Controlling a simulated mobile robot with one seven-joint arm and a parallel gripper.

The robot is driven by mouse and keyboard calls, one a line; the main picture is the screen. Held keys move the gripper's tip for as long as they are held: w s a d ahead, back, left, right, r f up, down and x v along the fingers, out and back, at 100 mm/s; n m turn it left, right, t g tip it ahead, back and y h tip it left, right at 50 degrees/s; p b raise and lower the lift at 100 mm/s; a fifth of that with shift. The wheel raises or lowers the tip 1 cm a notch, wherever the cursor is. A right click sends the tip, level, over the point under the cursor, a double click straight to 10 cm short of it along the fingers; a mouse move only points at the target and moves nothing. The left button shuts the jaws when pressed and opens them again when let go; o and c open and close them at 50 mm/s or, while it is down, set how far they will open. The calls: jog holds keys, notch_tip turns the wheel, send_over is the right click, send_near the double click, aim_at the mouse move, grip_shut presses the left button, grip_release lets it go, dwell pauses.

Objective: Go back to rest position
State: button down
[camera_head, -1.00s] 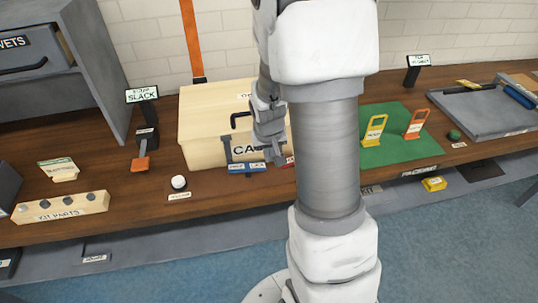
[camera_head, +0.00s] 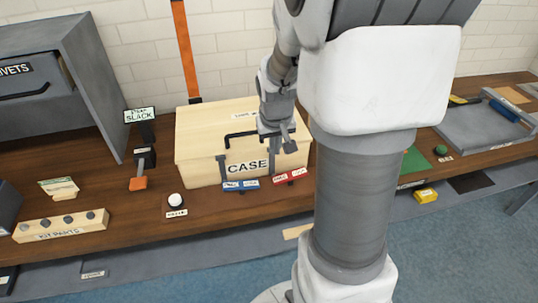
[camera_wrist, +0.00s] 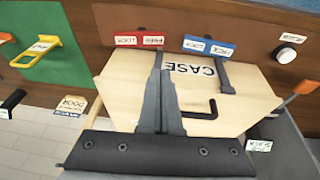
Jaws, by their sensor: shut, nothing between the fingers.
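My gripper (camera_head: 287,143) is in front of the wooden case (camera_head: 200,150), by the right end of its black handle (camera_head: 240,138). Its fingers are together with nothing between them. In the wrist view my gripper (camera_wrist: 162,78) points toward the case (camera_wrist: 125,85), which appears upside down. I cannot tell whether it touches the case. A blue latch (camera_head: 241,186) and a red latch (camera_head: 290,176) sit at the case's front edge. They also show in the wrist view as the blue latch (camera_wrist: 208,46) and the red latch (camera_wrist: 139,40).
A cabinet (camera_head: 75,80) stands at the left. A kit parts block (camera_head: 60,228), a white button (camera_head: 175,200) and an orange-tipped lever (camera_head: 138,183) are on the wooden bench. A grey tray (camera_head: 475,132) lies at the right. My arm hides most of the green mat (camera_head: 414,160).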

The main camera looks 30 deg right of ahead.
jog(key=shift+s+d+r, duration=0.15)
jog(key=shift+s+r, duration=0.15)
jog(key=shift+r, duration=0.4)
jog(key=s+a+r+n+t+y, duration=0.1)
jog(key=s+a+r+n+t, duration=0.1)
jog(key=s+a+r, duration=1.1)
jog(key=shift+s+a+n+t+y, duration=0.35)
jog(key=shift+s+a+n, duration=0.35)
jog(key=shift+s+a, duration=0.45)
jog(key=shift+w+r, duration=0.1)
